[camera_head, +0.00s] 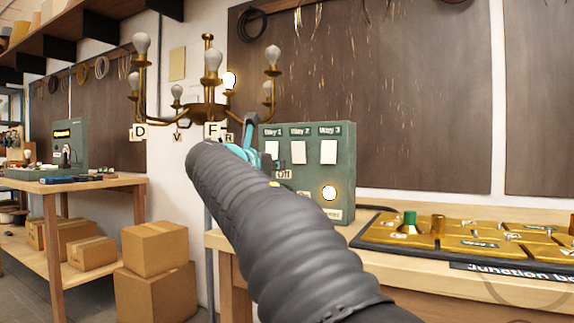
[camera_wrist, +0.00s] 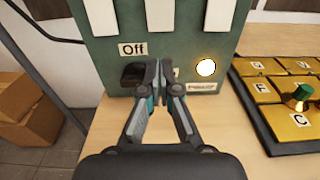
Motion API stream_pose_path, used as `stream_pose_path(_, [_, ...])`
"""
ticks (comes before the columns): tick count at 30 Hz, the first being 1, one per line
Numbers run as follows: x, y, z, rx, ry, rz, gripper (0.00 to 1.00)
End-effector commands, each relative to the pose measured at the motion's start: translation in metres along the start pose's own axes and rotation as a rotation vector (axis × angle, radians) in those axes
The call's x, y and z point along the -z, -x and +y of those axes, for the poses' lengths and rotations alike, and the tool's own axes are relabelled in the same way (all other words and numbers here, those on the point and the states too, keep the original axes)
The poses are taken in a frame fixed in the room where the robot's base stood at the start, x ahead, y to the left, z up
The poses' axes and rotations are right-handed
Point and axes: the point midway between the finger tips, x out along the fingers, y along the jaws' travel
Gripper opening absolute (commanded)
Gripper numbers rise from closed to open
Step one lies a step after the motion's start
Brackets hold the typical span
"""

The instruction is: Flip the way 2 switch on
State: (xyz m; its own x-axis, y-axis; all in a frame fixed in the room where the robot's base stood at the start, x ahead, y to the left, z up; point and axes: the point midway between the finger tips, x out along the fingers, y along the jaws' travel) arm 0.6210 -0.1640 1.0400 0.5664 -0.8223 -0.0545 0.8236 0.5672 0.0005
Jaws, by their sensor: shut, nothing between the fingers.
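The green switch box (camera_head: 346,168) stands on the right-hand bench, with labels Way 1, Way 2 and Way 3 above three white plates. The Way 2 plate (camera_head: 299,153) is the middle one; it also shows, cut off at the top, in the wrist view (camera_wrist: 160,14). Below them are an "Off" label (camera_wrist: 132,49), a dark switch (camera_wrist: 133,74) and a lit round lamp (camera_wrist: 206,67). My gripper (camera_wrist: 162,66) is shut and empty in front of the lower box face, between the dark switch and the lamp. I cannot tell whether it touches the box.
A brass chandelier (camera_head: 207,108) with several bulbs, one glowing, hangs at the back left. A tray of brass plates (camera_head: 400,231) with a green-topped post (camera_head: 410,222) lies right of the box. Cardboard boxes (camera_head: 155,292) stand on the floor at left.

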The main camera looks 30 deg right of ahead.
Motion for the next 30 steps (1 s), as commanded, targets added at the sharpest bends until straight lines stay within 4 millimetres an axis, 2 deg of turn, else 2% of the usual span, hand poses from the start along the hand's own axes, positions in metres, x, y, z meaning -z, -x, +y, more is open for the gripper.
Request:
stream_pose_path(3, [0.003,0.023,0.001,-0.004,0.000,0.000,0.00])
stream_pose_path(10, [0.008,0.047,0.001,-0.002,0.000,0.000,0.00])
stream_pose_path(30, [0.009,0.051,0.000,0.001,0.000,0.000,0.00])
